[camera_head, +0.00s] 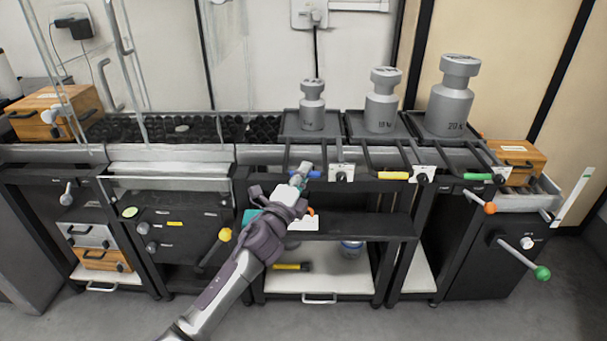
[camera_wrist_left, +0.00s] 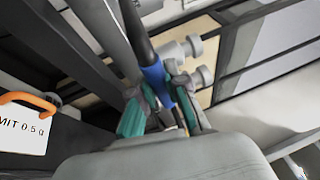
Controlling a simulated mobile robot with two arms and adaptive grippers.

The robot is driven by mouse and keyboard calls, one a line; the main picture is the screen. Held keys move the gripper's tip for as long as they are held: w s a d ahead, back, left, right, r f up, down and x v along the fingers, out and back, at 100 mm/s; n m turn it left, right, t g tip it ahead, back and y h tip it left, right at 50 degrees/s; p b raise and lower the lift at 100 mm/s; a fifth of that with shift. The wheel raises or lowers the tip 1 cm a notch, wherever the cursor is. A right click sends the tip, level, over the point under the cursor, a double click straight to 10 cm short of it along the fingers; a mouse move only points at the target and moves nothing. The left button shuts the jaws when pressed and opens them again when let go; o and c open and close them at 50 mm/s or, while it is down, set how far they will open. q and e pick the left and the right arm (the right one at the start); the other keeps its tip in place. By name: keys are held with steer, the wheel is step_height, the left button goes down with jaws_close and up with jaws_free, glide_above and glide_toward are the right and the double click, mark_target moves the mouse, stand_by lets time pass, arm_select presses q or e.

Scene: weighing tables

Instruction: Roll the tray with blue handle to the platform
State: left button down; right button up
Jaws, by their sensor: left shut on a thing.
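The tray with the blue handle (camera_head: 290,130) sits on the raised rail bench and carries the smallest grey weight (camera_head: 312,105). Its blue handle (camera_head: 312,174) points toward me at the front edge. My left gripper (camera_head: 302,174) is shut on this handle. In the left wrist view, the blue handle (camera_wrist_left: 155,76) lies between the teal-padded fingers (camera_wrist_left: 158,113), and weights show beyond it. To the left of the tray is a bed of black rollers (camera_head: 205,128); I cannot tell whether it is the platform. My right gripper is not in view.
Beside it on the right stand a tray with a yellow handle (camera_head: 393,175) and one with a green handle (camera_head: 478,177), each with a larger weight. A white tag with an orange hook (camera_wrist_left: 25,120) is near the gripper.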

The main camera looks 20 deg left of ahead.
arm_select(q)
steer(key=shift+a, duration=0.15)
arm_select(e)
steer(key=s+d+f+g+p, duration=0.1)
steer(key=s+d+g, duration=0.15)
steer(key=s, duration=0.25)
arm_select(q)
steer(key=s+a+b, duration=0.1)
steer(key=s+a, duration=0.3)
steer(key=a, duration=0.9)
steer(key=s+a+b, duration=0.1)
steer(key=s+a, duration=0.3)
steer(key=a, duration=1)
steer(key=s+a+b, duration=0.1)
steer(key=s+a, duration=0.2)
steer(key=a, duration=1)
steer(key=shift+s+a, duration=0.4)
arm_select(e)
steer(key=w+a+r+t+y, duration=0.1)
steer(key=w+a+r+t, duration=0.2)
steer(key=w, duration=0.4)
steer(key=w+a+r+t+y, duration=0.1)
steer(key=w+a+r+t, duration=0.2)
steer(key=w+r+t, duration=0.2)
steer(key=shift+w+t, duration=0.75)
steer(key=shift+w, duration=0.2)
arm_select(q)
steer(key=c, duration=1.2)
jaws_free()
